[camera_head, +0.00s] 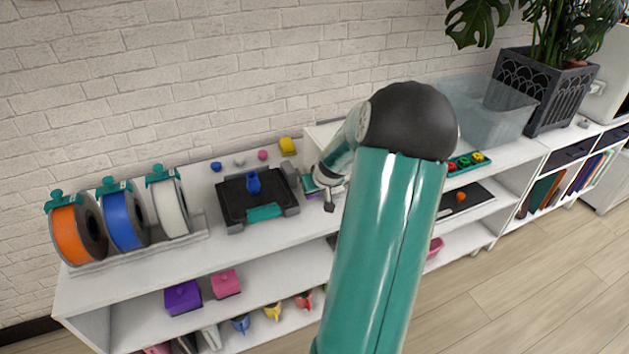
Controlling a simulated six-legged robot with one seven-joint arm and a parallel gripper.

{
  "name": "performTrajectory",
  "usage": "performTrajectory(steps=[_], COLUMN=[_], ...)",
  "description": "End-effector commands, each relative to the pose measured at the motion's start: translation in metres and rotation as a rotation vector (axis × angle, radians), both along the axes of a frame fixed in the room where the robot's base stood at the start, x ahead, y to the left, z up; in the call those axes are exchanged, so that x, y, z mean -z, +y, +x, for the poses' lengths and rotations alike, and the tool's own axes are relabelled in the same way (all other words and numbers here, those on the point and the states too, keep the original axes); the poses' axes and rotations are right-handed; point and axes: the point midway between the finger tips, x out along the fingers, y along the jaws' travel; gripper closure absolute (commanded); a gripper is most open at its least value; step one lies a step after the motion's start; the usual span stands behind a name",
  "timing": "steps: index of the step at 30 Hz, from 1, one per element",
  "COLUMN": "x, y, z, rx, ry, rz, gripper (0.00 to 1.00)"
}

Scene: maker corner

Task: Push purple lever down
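My gripper (330,204) is at the end of my teal and white arm, above the shelf top, just right of the black printer-like device. Its fingers are small here and I cannot tell how far apart they are. A small purple and teal item (311,194) shows just left of my gripper, partly hidden by it. I cannot tell whether that is the purple lever, or whether my gripper touches it. My arm hides the shelf area to the right of it.
The black device (232,201) with a blue object (253,182) stands left of my gripper. Orange (68,235), blue (118,217) and white spools (170,207) stand farther left. A clear bin (487,108) and a potted plant (552,85) are at right. A brick wall is behind.

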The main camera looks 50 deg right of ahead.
Motion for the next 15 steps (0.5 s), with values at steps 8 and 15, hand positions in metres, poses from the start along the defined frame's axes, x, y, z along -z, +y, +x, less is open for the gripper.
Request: performTrajectory(steps=[8, 15], x=[0.0096, 0.0102], y=[0.0018, 0.0022], z=[-0.0032, -0.0040], rx=[0.000, 0.000], ry=[0.001, 0.001], rz=[0.001, 0.001], gripper=[1.00, 1.00])
